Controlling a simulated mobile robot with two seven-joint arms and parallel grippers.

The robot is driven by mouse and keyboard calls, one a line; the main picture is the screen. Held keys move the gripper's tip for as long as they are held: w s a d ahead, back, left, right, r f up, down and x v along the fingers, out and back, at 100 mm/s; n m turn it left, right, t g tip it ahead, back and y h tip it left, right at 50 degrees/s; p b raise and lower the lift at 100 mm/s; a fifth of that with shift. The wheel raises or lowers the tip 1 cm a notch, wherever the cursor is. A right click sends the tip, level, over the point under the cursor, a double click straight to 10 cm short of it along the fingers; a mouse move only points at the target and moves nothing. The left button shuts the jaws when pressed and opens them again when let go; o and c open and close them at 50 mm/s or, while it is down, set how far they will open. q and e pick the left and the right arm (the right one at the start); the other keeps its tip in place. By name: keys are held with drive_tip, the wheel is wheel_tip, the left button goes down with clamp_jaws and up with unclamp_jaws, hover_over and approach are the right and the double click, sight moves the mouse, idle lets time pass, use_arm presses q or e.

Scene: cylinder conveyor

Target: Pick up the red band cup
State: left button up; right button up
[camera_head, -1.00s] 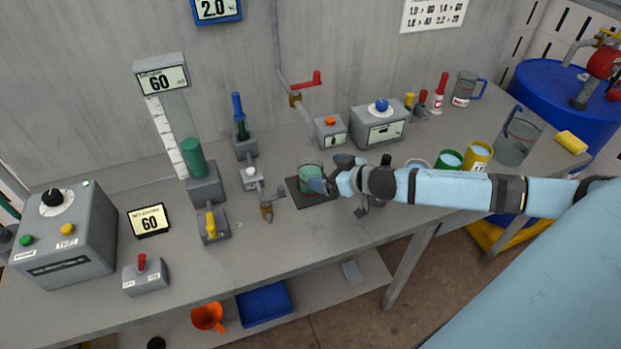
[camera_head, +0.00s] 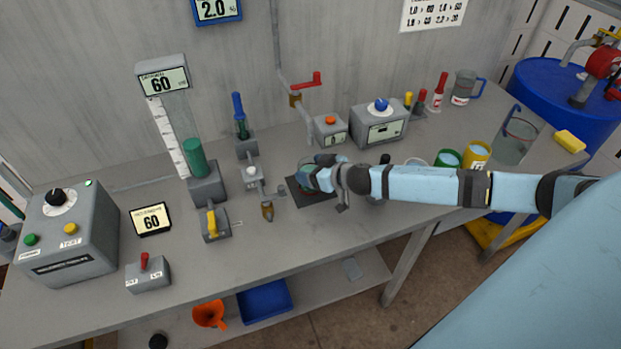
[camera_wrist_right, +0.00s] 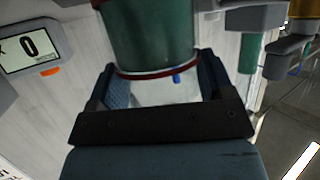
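The red band cup (camera_wrist_right: 155,40) holds green content and has a thin red ring near one end, with clear glass beyond it. In the wrist view it lies between the two blue-padded fingers of my right gripper (camera_wrist_right: 163,85). The fingers are spread, one on each side; firm contact cannot be made out. In the head view my right gripper (camera_head: 310,172) covers most of the cup over a dark square pad (camera_head: 318,198) on the bench. My left gripper is not in view.
A valve fitting (camera_head: 267,210) and a yellow-handled block (camera_head: 213,225) stand left of the pad. A grey box with a blue knob (camera_head: 380,127) is behind. Yellow (camera_head: 476,156) and green (camera_head: 447,160) cups and a clear jug (camera_head: 516,142) stand right.

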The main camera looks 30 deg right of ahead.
drive_tip(key=c, duration=0.6)
drive_tip(key=shift+c, duration=0.2)
drive_tip(key=shift+r, duration=1.5)
drive_tip(key=s+a+b, duration=0.3)
drive_tip(key=s+a, duration=0.1)
drive_tip(key=s, duration=1.3)
drive_tip(key=shift+s+a+r, duration=0.15)
drive_tip(key=shift+s+r, duration=0.1)
drive_tip(key=shift+r, duration=0.05)
drive_tip(key=o, duration=0.8)
drive_tip(key=shift+c, duration=0.2)
drive_tip(key=c, duration=0.8)
